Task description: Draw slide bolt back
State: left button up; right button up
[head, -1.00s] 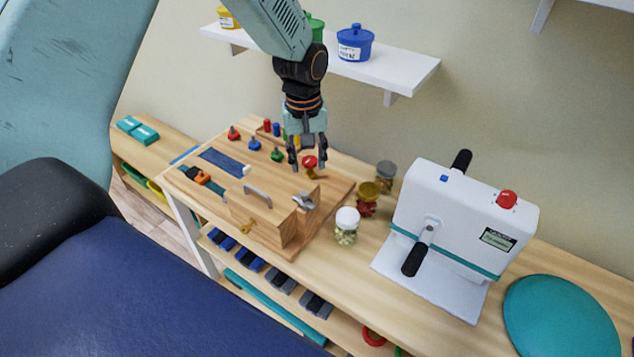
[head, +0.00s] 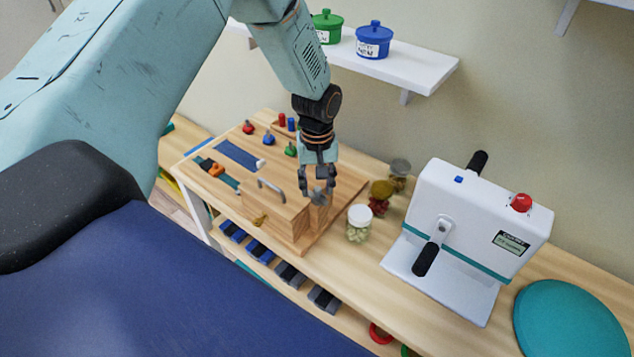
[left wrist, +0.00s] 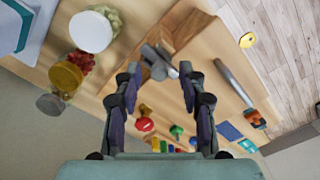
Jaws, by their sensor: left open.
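A wooden activity board (head: 346,188) lies on the bench. A grey metal fitting (head: 319,200), perhaps the slide bolt, sits at the right end of its raised wooden box (head: 283,220). In the left wrist view this fitting (left wrist: 155,62) has a rounded body and a crossbar, and lies between and just past my fingertips. My left gripper (head: 318,188) points down over it, open and empty. Its fingers partly hide the fitting in the head view; contact cannot be told. A curved grey handle (head: 271,190) is on the box. My right gripper is not in view.
Jars, one white-lidded (head: 359,222), stand close right of the board, near a white hand-crank machine (head: 470,215). A red knob (left wrist: 145,124) and coloured pegs are on the board. A shelf (head: 425,75) hangs behind. A blue padded surface (head: 170,290) fills the front left.

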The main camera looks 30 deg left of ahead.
pick_arm(q)
jog(key=shift+a, duration=0.1)
jog(key=shift+c, duration=0.4)
jog(key=shift+d, duration=0.2)
jog(key=c, duration=0.4)
jog(key=shift+a, duration=0.1)
grip_shut()
